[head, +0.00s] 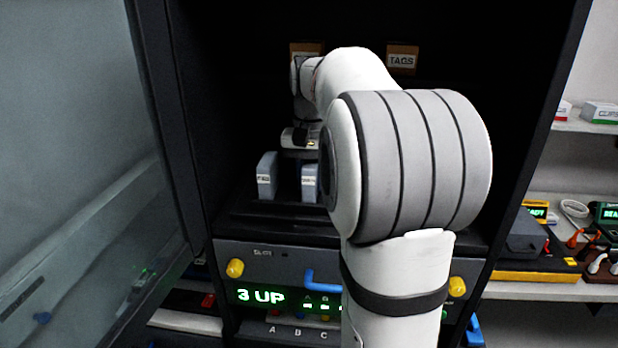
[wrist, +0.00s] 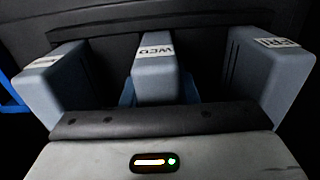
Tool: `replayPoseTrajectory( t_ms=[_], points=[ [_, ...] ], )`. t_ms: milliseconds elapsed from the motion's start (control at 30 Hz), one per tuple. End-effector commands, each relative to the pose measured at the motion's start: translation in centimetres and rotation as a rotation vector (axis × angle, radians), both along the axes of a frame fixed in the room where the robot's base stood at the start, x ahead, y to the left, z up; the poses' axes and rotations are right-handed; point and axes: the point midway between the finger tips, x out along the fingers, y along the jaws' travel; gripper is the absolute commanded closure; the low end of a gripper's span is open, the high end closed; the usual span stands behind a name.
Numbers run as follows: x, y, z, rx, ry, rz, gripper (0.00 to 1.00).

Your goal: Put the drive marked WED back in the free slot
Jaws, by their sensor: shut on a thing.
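The drive marked WED (wrist: 155,80) is a blue-grey block with a white label, in the middle of the wrist view. My gripper (wrist: 158,98) is shut on it, with blue finger parts showing at both sides. In the head view my gripper (head: 300,148) is above a drive (head: 309,183) with a hard-to-read label, partly behind my arm. A drive marked FRI (wrist: 270,72) stands to the right in the wrist view, and another drive (wrist: 52,84) to the left. The WED drive's lower end is hidden, so I cannot tell how deep it sits.
A drive (head: 266,176) stands at the left of the dark cabinet bay. Below it is a grey panel (head: 225,250) with yellow knobs, a blue handle (head: 320,282) and a green display reading 3 UP (head: 260,296). A glass door (head: 80,150) stands open at left. My arm hides the bay's right side.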

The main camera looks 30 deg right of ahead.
Motion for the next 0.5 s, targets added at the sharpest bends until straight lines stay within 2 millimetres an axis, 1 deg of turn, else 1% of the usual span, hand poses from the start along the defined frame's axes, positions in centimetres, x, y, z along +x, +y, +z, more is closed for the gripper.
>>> replayPoseTrajectory(
  t_ms=[100,133,433,500],
  points=[
    [-0.01,-0.01,0.04,-0.001,-0.001,0.000,1.00],
    [-0.01,-0.01,0.04,-0.001,-0.001,0.000,0.72],
    [-0.01,-0.02,0.02,0.000,0.000,0.000,0.47],
    [-0.01,-0.02,0.02,0.000,0.000,0.000,0.47]
  ],
)
